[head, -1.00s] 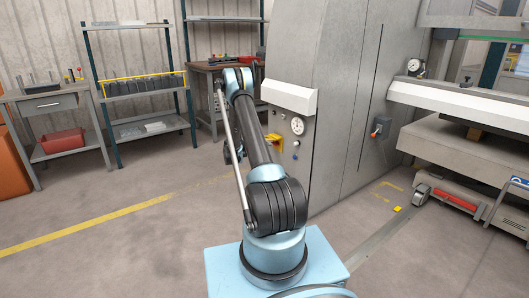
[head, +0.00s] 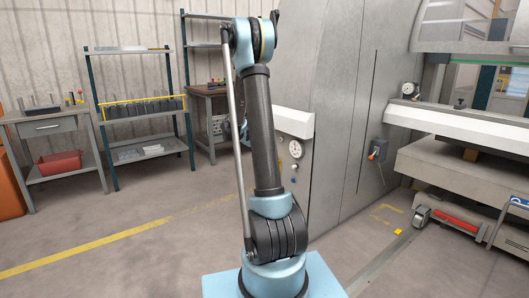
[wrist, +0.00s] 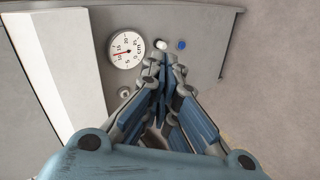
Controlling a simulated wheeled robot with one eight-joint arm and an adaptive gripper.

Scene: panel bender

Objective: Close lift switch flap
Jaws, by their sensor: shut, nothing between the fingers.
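My gripper (wrist: 170,68) is shut and empty in the wrist view. Its fingertips appear just below a white knob (wrist: 160,44) and a blue button (wrist: 181,44) on the grey machine panel; the gap to the panel cannot be judged. A long white cover (wrist: 58,60) runs along the left of that panel. It also shows in the head view (head: 295,122), sticking out from the machine's side above a round dial. I cannot tell whether this cover is the lift switch flap. My arm hides part of the panel and most of the gripper in the head view.
The round dial (wrist: 126,50) and a small grey knob (wrist: 124,92) are beside the fingers. A rotary switch (head: 376,150) sits farther right on the machine. Shelves (head: 140,108) and workbenches stand at the back left. The floor at left is open.

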